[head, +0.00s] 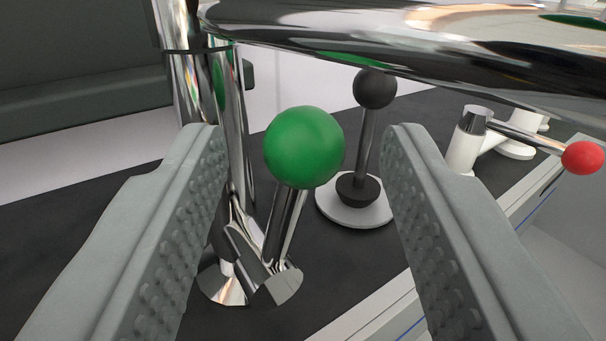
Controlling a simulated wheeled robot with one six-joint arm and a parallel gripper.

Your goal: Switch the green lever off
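The green lever has a round green knob (304,147) on a shiny metal rod (279,222). The rod leans slightly to the right as it rises from a chrome base (250,286) on the dark bench top. My gripper (297,140) is open, with one ridged grey finger to the left of the knob and one to the right. The knob shows between the fingertips with a gap on both sides. I cannot tell how far beyond or between the fingers it is in depth.
A chrome pipe (400,38) crosses above, and a vertical chrome post (206,110) stands left. Behind the knob is a black-knobbed lever (375,89) on a white disc (356,212). A red-knobbed lever (582,158) is at right. The bench edge (386,302) runs along the lower right.

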